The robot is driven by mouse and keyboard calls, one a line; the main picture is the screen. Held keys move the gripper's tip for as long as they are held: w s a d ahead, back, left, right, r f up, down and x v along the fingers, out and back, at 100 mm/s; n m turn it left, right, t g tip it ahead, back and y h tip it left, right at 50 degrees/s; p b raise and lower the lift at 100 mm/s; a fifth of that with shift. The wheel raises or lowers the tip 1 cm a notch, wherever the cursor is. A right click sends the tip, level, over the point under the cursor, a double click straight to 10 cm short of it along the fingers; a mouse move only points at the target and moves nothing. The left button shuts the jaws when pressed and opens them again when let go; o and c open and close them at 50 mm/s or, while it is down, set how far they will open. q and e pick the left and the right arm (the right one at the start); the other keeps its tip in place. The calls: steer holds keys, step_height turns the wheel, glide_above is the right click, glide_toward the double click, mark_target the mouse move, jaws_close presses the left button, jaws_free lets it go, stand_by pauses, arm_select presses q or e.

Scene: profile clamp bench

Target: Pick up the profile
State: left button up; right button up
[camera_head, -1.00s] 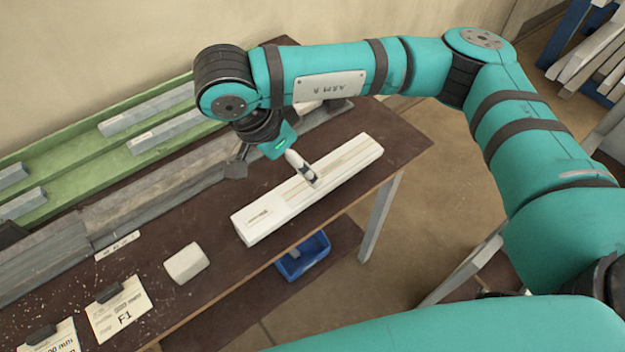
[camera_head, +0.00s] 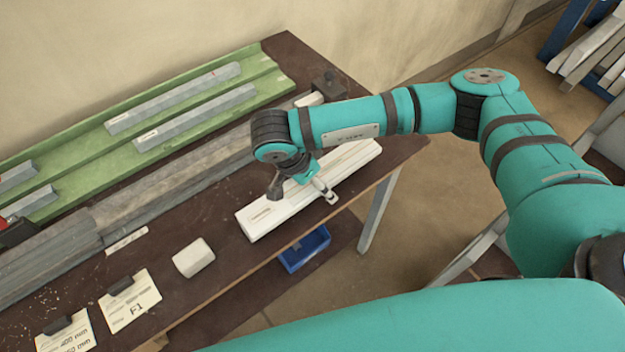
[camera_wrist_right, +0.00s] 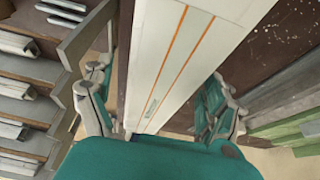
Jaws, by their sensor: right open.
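The white profile (camera_head: 262,218) lies on the brown bench, running diagonally near its front edge, partly hidden by my right gripper and arm. In the right wrist view the profile (camera_wrist_right: 170,60) shows two orange lines along its face. My right gripper (camera_head: 302,190) is over the profile's middle, open, with one finger to each side of it in the picture. In the right wrist view the gripper (camera_wrist_right: 157,108) has the profile between its spread fingers; I cannot tell whether they touch it. My left gripper is not in view.
A green tray (camera_head: 75,150) with grey bars (camera_head: 195,118) lies along the wall. A grey rail (camera_head: 150,200) runs in front of it. A white block (camera_head: 193,258) and paper cards (camera_head: 130,302) lie at left. A blue bin (camera_head: 305,250) sits below the bench.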

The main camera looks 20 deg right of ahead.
steer(key=c, duration=1.7)
steer(key=shift+o, duration=0.2)
steer(key=shift+r, duration=0.15)
